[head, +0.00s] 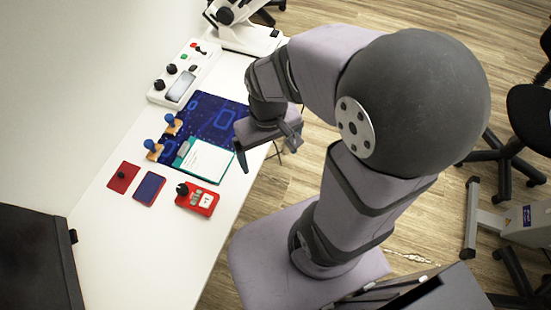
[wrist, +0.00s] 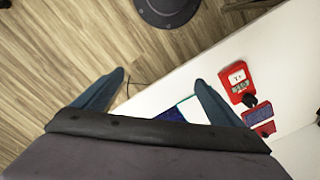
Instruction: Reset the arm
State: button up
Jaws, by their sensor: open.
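My gripper (head: 268,160) is open and empty, with its fingers pointing down at the right edge of the white table (head: 118,240). In the wrist view its two fingers (wrist: 159,78) stand well apart, with floor and the table edge between them. Nothing touches the fingertips that I can see. My arm arches over from its base on the right and bends down toward the table. A clipboard (head: 207,160) with white paper lies to the left of the gripper in the head view, on a blue patterned mat (head: 216,112).
Two blue-handled stamps (head: 153,147), a red counter device (head: 202,201), a blue pad (head: 149,188) and a red pad (head: 120,182) lie on the table. A knobbed console (head: 188,75) and a white microscope (head: 250,38) stand behind. A black chair (head: 528,115) is right. The table's front is clear.

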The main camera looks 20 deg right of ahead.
jog(key=shift+s+d+f, duration=0.2)
jog(key=shift+s, duration=0.3)
jog(key=shift+s+d+f, duration=0.15)
jog(key=shift+s+d, duration=0.05)
jog(key=shift+s, duration=0.3)
notch_tip(320, 180, up, 5)
jog(key=p, duration=0.5)
jog(key=shift+r, duration=0.15)
